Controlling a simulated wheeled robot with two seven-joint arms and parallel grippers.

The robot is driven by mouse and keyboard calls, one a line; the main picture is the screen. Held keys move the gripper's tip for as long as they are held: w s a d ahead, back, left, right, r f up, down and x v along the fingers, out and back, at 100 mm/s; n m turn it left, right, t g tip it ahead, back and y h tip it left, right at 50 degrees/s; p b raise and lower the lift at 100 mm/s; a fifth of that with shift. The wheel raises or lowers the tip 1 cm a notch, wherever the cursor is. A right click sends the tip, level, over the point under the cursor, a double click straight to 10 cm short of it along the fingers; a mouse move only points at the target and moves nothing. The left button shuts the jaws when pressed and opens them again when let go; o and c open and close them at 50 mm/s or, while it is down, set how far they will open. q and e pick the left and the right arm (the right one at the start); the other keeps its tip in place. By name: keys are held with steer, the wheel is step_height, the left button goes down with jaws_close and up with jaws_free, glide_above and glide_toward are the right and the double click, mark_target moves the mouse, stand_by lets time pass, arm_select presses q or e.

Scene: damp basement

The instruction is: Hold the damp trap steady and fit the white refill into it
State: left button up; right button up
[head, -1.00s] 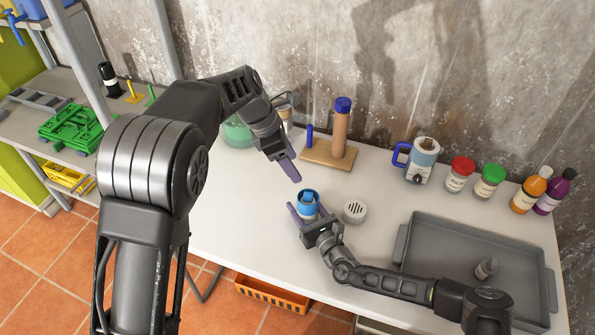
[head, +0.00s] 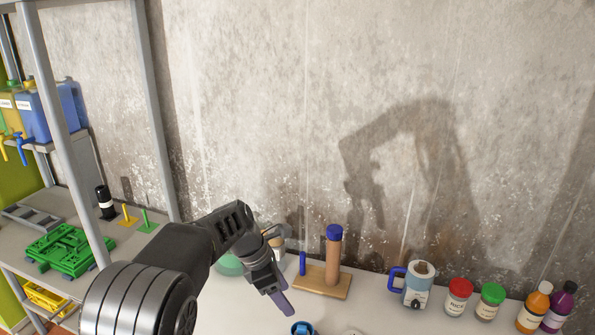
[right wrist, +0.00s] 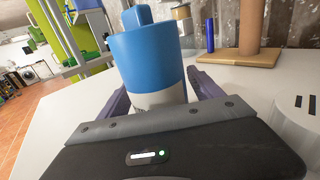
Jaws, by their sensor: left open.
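A blue-and-white container, which looks like the damp trap (right wrist: 155,60), stands upright on the table in the right wrist view. Only its blue top (head: 302,328) shows at the bottom edge of the head view. My left gripper (head: 283,300) is open and empty, pointing down above and left of the blue top.
A wooden stand with a blue-capped post (head: 333,262) is behind. A blue-handled jug (head: 418,285), red-lidded jar (head: 458,297), green-lidded jar (head: 489,301) and two bottles (head: 535,308) line the table's back right. A shelf with green crates (head: 65,250) stands left.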

steer(key=shift+o, duration=0.3)
steer(key=v, duration=1.2)
steer(key=shift+s, duration=0.1)
